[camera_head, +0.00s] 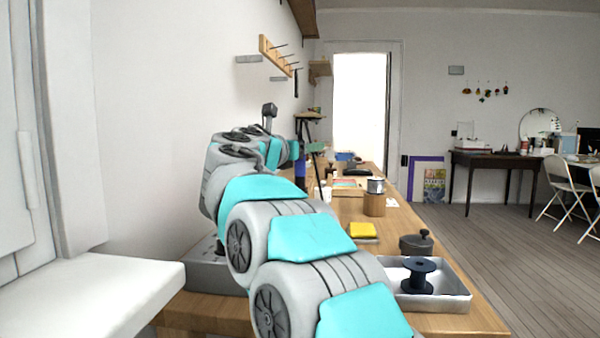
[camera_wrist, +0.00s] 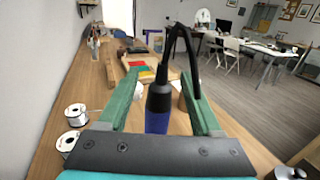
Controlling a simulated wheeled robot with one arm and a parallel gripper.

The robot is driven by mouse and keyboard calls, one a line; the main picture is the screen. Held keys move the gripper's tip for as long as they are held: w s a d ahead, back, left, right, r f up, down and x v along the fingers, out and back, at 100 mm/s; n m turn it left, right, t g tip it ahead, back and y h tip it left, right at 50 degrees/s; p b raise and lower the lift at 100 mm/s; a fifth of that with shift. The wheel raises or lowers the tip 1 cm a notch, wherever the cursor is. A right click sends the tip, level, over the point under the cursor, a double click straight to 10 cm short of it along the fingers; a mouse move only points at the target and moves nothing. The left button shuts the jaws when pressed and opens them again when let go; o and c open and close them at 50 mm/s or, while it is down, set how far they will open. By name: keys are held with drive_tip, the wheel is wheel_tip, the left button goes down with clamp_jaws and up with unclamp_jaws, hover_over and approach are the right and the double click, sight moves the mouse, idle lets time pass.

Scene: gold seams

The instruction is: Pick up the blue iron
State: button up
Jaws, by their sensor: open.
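The blue iron (camera_wrist: 158,108) stands roughly upright in the wrist view, with a dark blue lower part, a black upper part and a black cable looping over to the right. It shows between the two green fingers of my gripper (camera_wrist: 161,76). The fingers are open, with a gap visible on each side of it. Its lower end is hidden behind my gripper's dark palm edge. In the head view a narrow dark blue upright shape (camera_head: 300,170), probably the iron, shows beside the end of my arm; my fingers are not clear there.
The wooden bench (camera_head: 455,318) runs away from me along the wall. On it are a metal tray (camera_head: 455,302) with a dark spool (camera_head: 418,276), a lidded pot (camera_head: 416,244), a yellow block (camera_head: 363,230) and a wooden holder (camera_head: 375,205). White spools (camera_wrist: 74,115) lie left of my gripper.

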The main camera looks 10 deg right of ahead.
drive_tip(key=shift+w+d, duration=0.2)
drive_tip(key=shift+w, duration=0.1)
clamp_jaws()
idle(0.4)
idle(0.9)
